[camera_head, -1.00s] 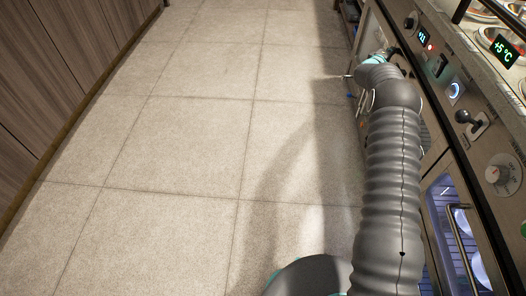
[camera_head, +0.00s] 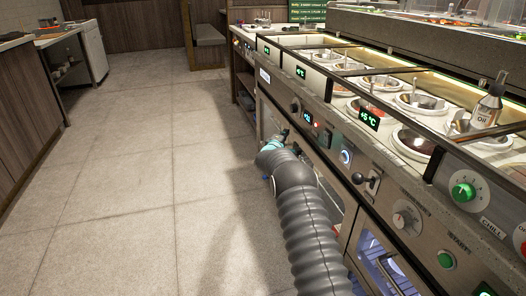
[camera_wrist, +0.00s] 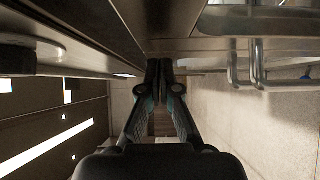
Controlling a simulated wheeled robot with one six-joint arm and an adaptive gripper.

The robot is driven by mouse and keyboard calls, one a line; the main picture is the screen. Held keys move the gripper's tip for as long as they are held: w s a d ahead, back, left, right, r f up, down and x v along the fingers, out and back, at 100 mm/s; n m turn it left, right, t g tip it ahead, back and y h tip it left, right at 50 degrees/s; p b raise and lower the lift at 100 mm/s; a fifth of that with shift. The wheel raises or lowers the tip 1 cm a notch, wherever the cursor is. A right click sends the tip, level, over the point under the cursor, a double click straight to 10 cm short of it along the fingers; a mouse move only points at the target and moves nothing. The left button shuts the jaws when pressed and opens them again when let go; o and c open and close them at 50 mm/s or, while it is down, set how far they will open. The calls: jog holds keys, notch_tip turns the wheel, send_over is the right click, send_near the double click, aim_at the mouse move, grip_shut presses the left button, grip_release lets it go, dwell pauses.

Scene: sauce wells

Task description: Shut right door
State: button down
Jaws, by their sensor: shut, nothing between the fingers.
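A glass-fronted door (camera_head: 368,252) with a lit inside and a metal bar handle is in the counter front at the lower right of the head view. I cannot tell there whether it is fully shut. My arm runs along the counter front to its left and hides part of the front. In the wrist view my gripper (camera_wrist: 164,64) is shut and empty, its fingers together, between dark panels. A metal bar handle (camera_wrist: 256,66) on a panel (camera_wrist: 270,20) is to the right, apart from the fingers. I cannot tell which door this panel belongs to.
Knobs, switches and displays line the counter front (camera_head: 405,218) above the door. Sauce wells (camera_head: 420,103) and an oil bottle (camera_head: 488,105) are on top. The tiled floor (camera_head: 130,185) to the left is clear. Wooden cabinets (camera_head: 25,100) stand at the far left.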

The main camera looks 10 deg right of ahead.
jog(key=s+a, duration=0.7)
jog(key=a, duration=0.1)
jog(key=s+a+f+m+g+y, duration=0.35)
jog(key=a+f+y, duration=0.35)
jog(key=f, duration=0.5)
jog(key=s+a+m+g+y, duration=0.2)
jog(key=s+a+g+y, duration=0.15)
jog(key=s, duration=0.65)
jog(key=s+d+r+m+g, duration=0.1)
jog(key=s+r, duration=0.7)
jog(key=s, duration=0.8)
jog(key=s+d+r+m+g+h, duration=0.1)
jog(key=s+d+r+m, duration=0.2)
jog(key=s+r, duration=0.6)
jog(key=s+d+r+m, duration=0.2)
jog(key=s+r, duration=0.7)
jog(key=s, duration=1.5)
jog(key=shift+d+r+g+b, duration=0.25)
jog(key=shift+d+g+b, duration=0.15)
jog(key=shift+d, duration=0.7)
